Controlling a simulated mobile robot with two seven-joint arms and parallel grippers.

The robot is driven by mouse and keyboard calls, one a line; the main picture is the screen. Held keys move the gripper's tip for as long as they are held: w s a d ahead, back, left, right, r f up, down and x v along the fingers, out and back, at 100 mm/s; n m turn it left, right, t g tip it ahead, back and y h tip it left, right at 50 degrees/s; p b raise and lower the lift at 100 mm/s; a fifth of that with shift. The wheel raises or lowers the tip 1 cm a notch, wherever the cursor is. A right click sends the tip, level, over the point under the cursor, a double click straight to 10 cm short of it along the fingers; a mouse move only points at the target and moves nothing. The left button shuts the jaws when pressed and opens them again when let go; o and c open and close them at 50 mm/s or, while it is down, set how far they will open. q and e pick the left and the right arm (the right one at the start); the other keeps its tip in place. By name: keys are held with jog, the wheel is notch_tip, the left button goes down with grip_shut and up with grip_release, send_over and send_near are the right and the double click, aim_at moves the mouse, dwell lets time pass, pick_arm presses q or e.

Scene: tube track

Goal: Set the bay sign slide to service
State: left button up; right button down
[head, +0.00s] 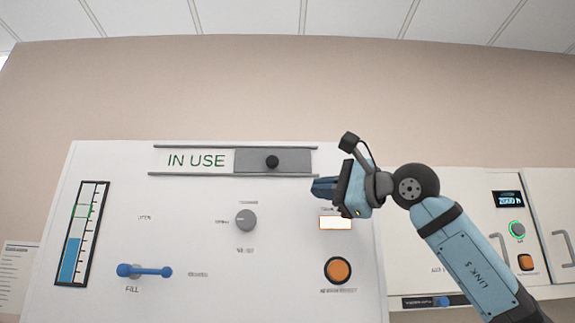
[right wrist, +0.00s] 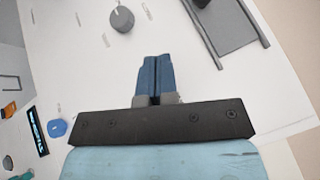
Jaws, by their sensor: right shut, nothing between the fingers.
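The bay sign (head: 196,160) is at the top of the white panel and reads "IN USE". Its grey slide plate (head: 300,160) covers the right part of the track, between two dark rails. A black knob (head: 272,162) sticks out of the plate. In the right wrist view the grey plate (right wrist: 230,22) and part of the knob (right wrist: 201,2) show at the top. My right gripper (head: 314,188) is shut and empty, below and right of the knob and apart from it. Its closed blue fingers also show in the right wrist view (right wrist: 156,62). My left gripper is not in view.
The panel carries a grey dial (head: 246,220), an orange button (head: 338,270), a blue lever (head: 145,270) and a level gauge (head: 82,232). A second unit with a display (head: 508,198) stands at the right. The wall above the sign is bare.

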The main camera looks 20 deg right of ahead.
jog(key=s+d+r+t+h, duration=0.2)
jog(key=d+r+h, duration=0.1)
jog(key=d+r, duration=0.1)
jog(key=shift+s+r+m, duration=0.2)
jog(key=shift+r+m, duration=0.1)
jog(key=shift+r, duration=0.3)
jog(key=p, duration=0.4)
send_near(291, 162)
jog(key=w+a, duration=0.1)
jog(key=w+a+f, duration=0.1)
jog(key=w, duration=0.1)
jog(key=shift+w+a, duration=0.2)
jog(key=shift+a, duration=0.1)
jog(key=a, duration=0.2)
jog(key=w+a, duration=0.1)
jog(key=shift+r+p, duration=0.3)
jog(key=shift+r, duration=0.1)
jog(key=shift+a, duration=0.35)
jog(key=shift+w, duration=0.1)
jog(key=shift+d, duration=0.1)
